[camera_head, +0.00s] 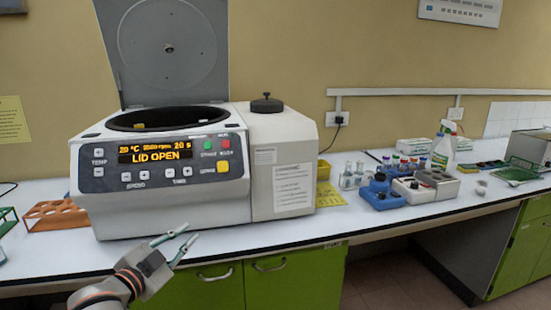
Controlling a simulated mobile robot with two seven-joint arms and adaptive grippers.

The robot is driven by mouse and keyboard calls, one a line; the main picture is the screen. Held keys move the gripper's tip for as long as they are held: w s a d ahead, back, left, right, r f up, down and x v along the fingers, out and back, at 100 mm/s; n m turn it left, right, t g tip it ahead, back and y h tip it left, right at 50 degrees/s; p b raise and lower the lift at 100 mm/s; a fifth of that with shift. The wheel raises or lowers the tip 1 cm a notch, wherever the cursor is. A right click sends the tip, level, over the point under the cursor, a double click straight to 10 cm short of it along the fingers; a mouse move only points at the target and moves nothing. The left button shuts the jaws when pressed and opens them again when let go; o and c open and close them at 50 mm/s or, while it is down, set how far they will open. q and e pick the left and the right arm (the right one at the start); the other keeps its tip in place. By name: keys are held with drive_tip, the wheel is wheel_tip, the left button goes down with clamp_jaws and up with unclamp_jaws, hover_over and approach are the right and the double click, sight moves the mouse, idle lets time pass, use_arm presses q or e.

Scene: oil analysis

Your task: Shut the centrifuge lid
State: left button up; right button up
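The centrifuge (165,200) stands on the white bench at the left, and its display reads "LID OPEN". Its grey lid (168,48) is raised upright behind the round black-rimmed bowl opening (170,118). My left gripper (184,241) is low in front of the centrifuge, near the bench's front edge, well below the lid. Its two fingers are apart with nothing between them. It does not touch the centrifuge. My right gripper is not in view.
An orange tube rack (55,215) stands left of the centrifuge. To its right are small bottles (352,174), blue and white devices (383,195) and a spray bottle (444,147). Green drawers (295,277) lie under the bench. Bare bench shows in front of the centrifuge.

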use_arm(q)
drive_tip(key=s+d+f+n+g+y, duration=0.1)
drive_tip(key=s+f+n, duration=0.1)
drive_tip(key=s+f, duration=0.65)
drive_tip(key=s+f+n+g, duration=0.2)
drive_tip(key=s+f, duration=0.3)
drive_tip(key=f, duration=0.6)
drive_tip(key=s+d+f+n+g+y, duration=0.1)
drive_tip(key=s+f+n, duration=0.1)
drive_tip(key=s+f, duration=0.55)
drive_tip(key=s+f+n+g, duration=0.1)
drive_tip(key=s+f+n, duration=0.1)
drive_tip(key=s+f, duration=0.8)
drive_tip(key=shift+s+d+g+y+p, duration=0.25)
drive_tip(key=shift+s+g+y+p, duration=0.2)
drive_tip(key=shift+s, duration=0.3)
drive_tip(key=shift+w, duration=0.1)
